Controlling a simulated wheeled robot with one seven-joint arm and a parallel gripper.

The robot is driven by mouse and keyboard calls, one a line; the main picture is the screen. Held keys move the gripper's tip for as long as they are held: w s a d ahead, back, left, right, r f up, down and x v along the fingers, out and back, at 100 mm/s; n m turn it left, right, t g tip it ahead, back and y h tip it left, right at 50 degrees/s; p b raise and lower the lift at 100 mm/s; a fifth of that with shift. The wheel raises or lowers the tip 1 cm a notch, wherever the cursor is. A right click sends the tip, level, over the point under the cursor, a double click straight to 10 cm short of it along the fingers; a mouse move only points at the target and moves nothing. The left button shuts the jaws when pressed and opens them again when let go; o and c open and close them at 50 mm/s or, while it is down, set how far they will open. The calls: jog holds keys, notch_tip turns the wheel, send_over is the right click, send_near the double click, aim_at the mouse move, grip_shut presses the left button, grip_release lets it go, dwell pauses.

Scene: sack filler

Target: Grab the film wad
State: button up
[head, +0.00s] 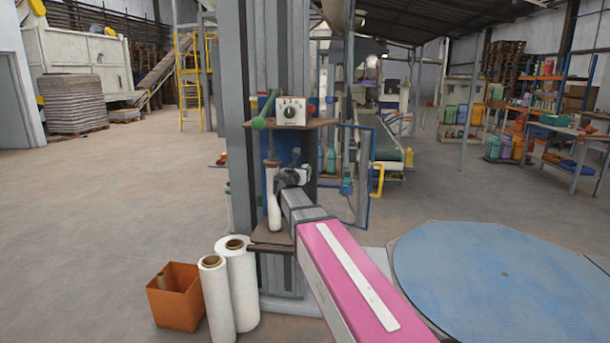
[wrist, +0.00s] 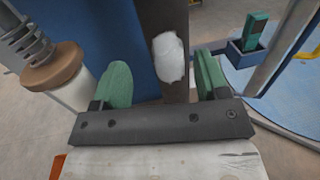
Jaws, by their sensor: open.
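The film wad is a small crumpled white lump (wrist: 168,56) in the wrist view, against a dark upright strip. It sits between and beyond the two green fingertips of my gripper (wrist: 162,82), nearer the right one. The fingers are apart and nothing is held between them. In the head view my gripper (head: 292,178) is at the film carriage on the grey column, at the end of my pink arm. The wad cannot be made out in the head view.
A film roll on a spindle (wrist: 75,88) stands close to the left of my gripper. A blue frame (head: 368,180) with a small green-topped holder (wrist: 250,45) is on the right. White film rolls (head: 238,285) and an orange bin (head: 180,312) stand on the floor. A blue turntable (head: 500,285) is at right.

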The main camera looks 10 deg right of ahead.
aim_at(305, 165)
jog(key=shift+d+x, duration=0.25)
jog(key=shift+x, duration=2.35)
jog(key=shift+s+f, duration=0.15)
jog(key=c, duration=1)
